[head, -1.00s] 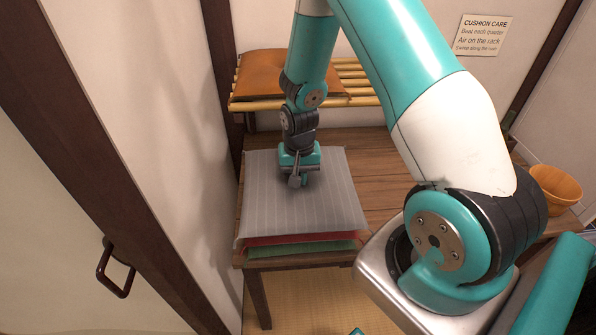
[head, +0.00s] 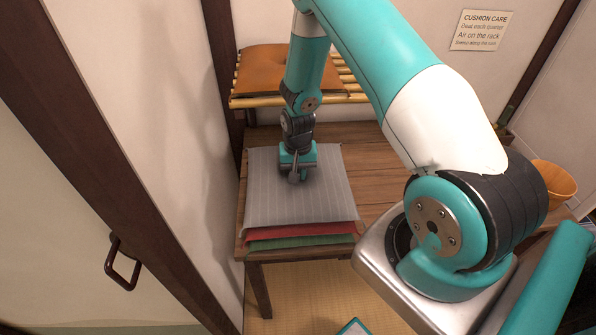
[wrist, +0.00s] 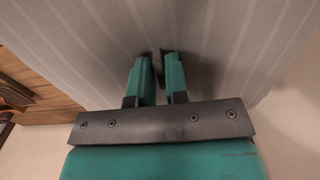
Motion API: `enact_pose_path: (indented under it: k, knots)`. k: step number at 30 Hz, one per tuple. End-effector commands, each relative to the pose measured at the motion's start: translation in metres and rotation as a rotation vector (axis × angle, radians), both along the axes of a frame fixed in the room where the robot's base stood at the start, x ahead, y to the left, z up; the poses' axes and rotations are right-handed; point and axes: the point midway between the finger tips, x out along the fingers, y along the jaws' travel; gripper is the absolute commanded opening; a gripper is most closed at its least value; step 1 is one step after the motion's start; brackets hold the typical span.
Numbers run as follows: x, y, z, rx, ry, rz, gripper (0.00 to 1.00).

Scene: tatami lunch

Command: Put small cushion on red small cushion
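A grey striped cushion (head: 270,205) lies at the top of a stack on the wooden table. Under it a red cushion (head: 300,233) shows as a strip along the front. A green cushion (head: 300,243) shows below the red one. My gripper (head: 298,178) points down at the middle of the grey cushion, toward its back half. In the wrist view my fingers (wrist: 160,70) are close together against the grey striped cloth, with a small dark piece between their tips. They look shut on the grey cushion, though the grip itself is partly hidden.
An orange-brown cushion (head: 275,68) rests on a bamboo rack (head: 350,92) behind the stack. Bare wooden table (head: 362,165) lies right of the stack. A wooden bowl (head: 553,180) is at the far right. My upper arm hides part of the table.

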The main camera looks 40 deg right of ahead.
Motion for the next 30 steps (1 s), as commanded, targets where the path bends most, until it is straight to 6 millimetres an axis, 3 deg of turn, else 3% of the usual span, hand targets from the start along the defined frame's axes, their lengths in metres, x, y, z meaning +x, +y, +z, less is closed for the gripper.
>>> enact_pose_path:
  k: [1, 2, 14, 30]
  knots:
    - [0.0, 0.0, 0.0, 0.0, 0.0, 0.0, 0.26]
    - [0.0, 0.0, 0.0, 0.0, 0.0, 0.0, 0.33]
    - [0.0, 0.0, 0.008, -0.001, -0.001, 0.0, 0.34]
    - [0.001, 0.0, 0.107, -0.001, -0.004, 0.0, 0.34]
